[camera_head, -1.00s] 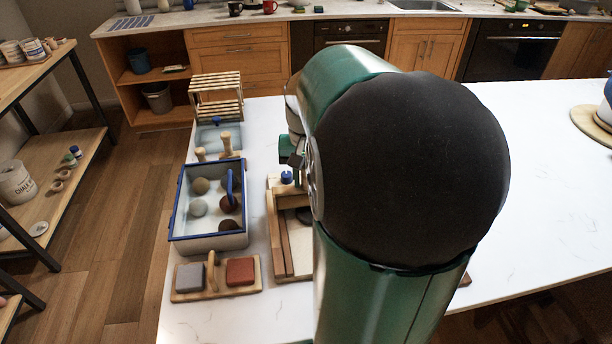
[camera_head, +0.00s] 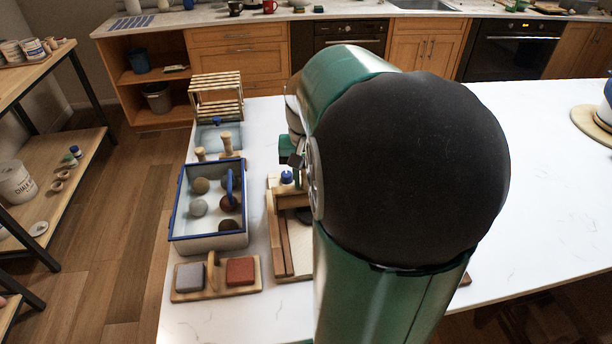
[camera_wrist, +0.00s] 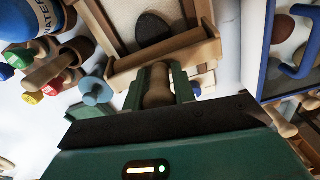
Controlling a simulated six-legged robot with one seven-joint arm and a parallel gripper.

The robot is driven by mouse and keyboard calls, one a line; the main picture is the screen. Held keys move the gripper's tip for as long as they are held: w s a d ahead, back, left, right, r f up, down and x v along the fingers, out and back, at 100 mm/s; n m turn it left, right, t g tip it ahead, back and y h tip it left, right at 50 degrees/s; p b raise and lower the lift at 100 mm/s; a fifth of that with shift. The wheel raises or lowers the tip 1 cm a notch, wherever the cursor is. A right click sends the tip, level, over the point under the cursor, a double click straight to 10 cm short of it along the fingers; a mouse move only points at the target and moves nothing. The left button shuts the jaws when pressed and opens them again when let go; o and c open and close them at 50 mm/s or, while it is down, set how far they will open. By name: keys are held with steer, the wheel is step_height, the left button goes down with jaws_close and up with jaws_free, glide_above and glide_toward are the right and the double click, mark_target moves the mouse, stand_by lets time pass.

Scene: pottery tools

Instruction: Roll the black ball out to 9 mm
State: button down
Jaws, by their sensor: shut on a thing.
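A dark, nearly black lump of clay (camera_wrist: 152,28) lies on a pale board between wooden rails (camera_wrist: 112,30) in the wrist view. It looks oval and its near end is close to a wooden crosspiece (camera_wrist: 165,57). My gripper (camera_wrist: 158,88) is shut on a turned wooden handle (camera_wrist: 157,95) on the near side of that crosspiece.
A blue-rimmed bin (camera_head: 170,215) with several clay balls stands left of the board. A wooden holder with a grey and a red block (camera_head: 240,271) is in front of it. A slatted rack (camera_head: 217,97) stands behind.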

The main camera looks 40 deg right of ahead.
steer(key=shift+s+f, duration=0.1)
steer(key=shift+f, duration=0.05)
stand_by(0.3)
steer(key=shift+r, duration=3.4)
steer(key=shift+f, duration=0.1)
steer(key=f, duration=0.1)
steer(key=s+f, duration=0.1)
steer(key=f, duration=0.1)
steer(key=a+f, duration=0.1)
steer(key=f, duration=0.1)
steer(key=shift+s+a, duration=0.1)
steer(key=shift+s, duration=0.25)
steer(key=shift+f, duration=0.7)
